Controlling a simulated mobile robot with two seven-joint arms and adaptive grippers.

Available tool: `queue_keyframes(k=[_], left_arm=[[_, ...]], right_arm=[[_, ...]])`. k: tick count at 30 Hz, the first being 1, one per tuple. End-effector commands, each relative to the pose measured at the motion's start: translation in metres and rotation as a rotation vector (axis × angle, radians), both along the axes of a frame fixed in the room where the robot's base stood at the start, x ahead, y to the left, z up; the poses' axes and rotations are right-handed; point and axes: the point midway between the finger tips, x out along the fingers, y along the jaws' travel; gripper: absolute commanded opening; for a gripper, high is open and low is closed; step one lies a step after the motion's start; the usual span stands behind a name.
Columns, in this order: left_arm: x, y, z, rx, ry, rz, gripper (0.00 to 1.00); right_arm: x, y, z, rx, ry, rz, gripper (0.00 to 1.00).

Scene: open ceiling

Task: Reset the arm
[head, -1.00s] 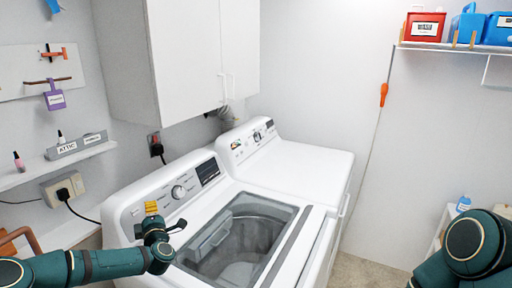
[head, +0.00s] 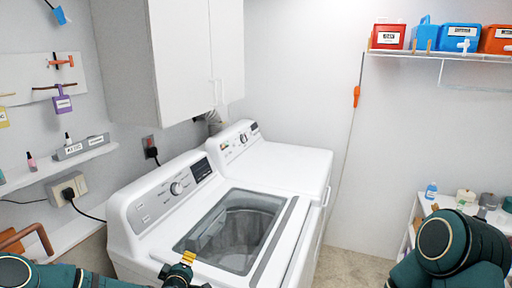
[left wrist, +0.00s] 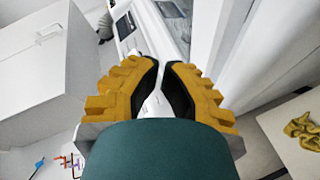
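My left arm (head: 70,277) comes in low at the left, in dark green. My left gripper (head: 188,258) shows its yellow fingers at the bottom edge, in front of the washer's (head: 165,215) near side in the picture. In the left wrist view the two yellow fingers with black pads (left wrist: 161,68) come almost together at the tips, with a narrow empty gap behind. Nothing is held between them. My right arm (head: 455,245) is folded at the lower right; its gripper is out of the frame.
A dryer (head: 285,155) stands beyond the washer, with a white cabinet (head: 165,60) above. A wall shelf (head: 440,55) holds boxes. At left are a ledge (head: 60,165) and a socket (head: 66,189). A low shelf (head: 425,205) with bottles stands behind my right arm.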

Motion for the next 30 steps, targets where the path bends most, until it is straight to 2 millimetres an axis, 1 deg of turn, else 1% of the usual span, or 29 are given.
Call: queue_keyframes(k=[1,2,3,5,6,8,9,11,12,14,15,17,18,19,20,21,24,27,30], left_arm=[[-0.016,-0.024,-0.016,0.038,0.070,-0.082,0.00],[-0.027,-0.036,-0.026,0.061,0.112,-0.131,0.00],[-0.042,-0.051,-0.039,0.092,0.168,-0.194,0.00],[-0.068,-0.071,-0.059,0.138,0.254,-0.290,0.00],[-0.087,-0.083,-0.071,0.167,0.312,-0.354,0.00],[-0.117,-0.096,-0.088,0.213,0.399,-0.446,0.00],[-0.138,-0.104,-0.098,0.244,0.456,-0.507,0.00],[-0.171,-0.111,-0.111,0.286,0.541,-0.597,0.00],[-0.193,-0.114,-0.118,0.312,0.596,-0.651,0.00],[-0.224,-0.116,-0.126,0.347,0.674,-0.729,0.00],[-0.244,-0.116,-0.130,0.367,0.725,-0.777,0.00],[-0.274,-0.115,-0.134,0.395,0.797,-0.847,0.00],[-0.294,-0.113,-0.136,0.412,0.843,-0.891,0.00],[-0.308,-0.111,-0.137,0.422,0.881,-0.922,0.00],[-0.315,-0.111,-0.144,0.428,0.897,-0.938,0.00],[-0.311,-0.111,-0.159,0.424,0.890,-0.929,0.00],[-0.311,-0.112,-0.181,0.423,0.892,-0.929,0.00],[-0.312,-0.113,-0.199,0.422,0.895,-0.930,0.00],[-0.313,-0.114,-0.211,0.423,0.898,-0.931,0.00]], right_arm=[[-0.001,0.001,0.001,0.001,0.000,0.001,0.47],[-0.001,0.001,0.001,0.001,0.001,0.003,0.47],[-0.001,0.001,0.001,0.001,0.001,0.003,0.47],[-0.001,0.001,0.001,0.001,0.002,0.003,0.47],[-0.001,0.001,0.001,0.001,0.002,0.004,0.47],[-0.001,0.001,0.001,0.001,0.002,0.003,0.47],[-0.001,0.001,0.001,0.001,0.002,0.003,0.47],[-0.001,0.001,0.001,0.001,0.001,0.003,0.47],[-0.001,0.001,0.001,0.001,0.001,0.003,0.47],[-0.001,0.001,0.001,0.001,0.001,0.003,0.47],[-0.001,0.001,0.001,0.001,0.001,0.003,0.47],[-0.001,0.001,0.001,0.001,0.001,0.003,0.47],[-0.001,0.001,0.001,0.001,0.001,0.003,0.47],[-0.001,0.001,0.001,0.001,0.002,0.003,0.47],[-0.001,0.001,-0.006,0.001,0.002,0.003,0.47],[-0.002,0.002,-0.020,0.000,0.002,0.005,0.47],[-0.004,0.003,-0.043,-0.002,0.010,0.008,0.47],[-0.005,0.004,-0.060,-0.003,0.014,0.010,0.47],[-0.006,0.005,-0.072,-0.005,0.017,0.012,0.47]])
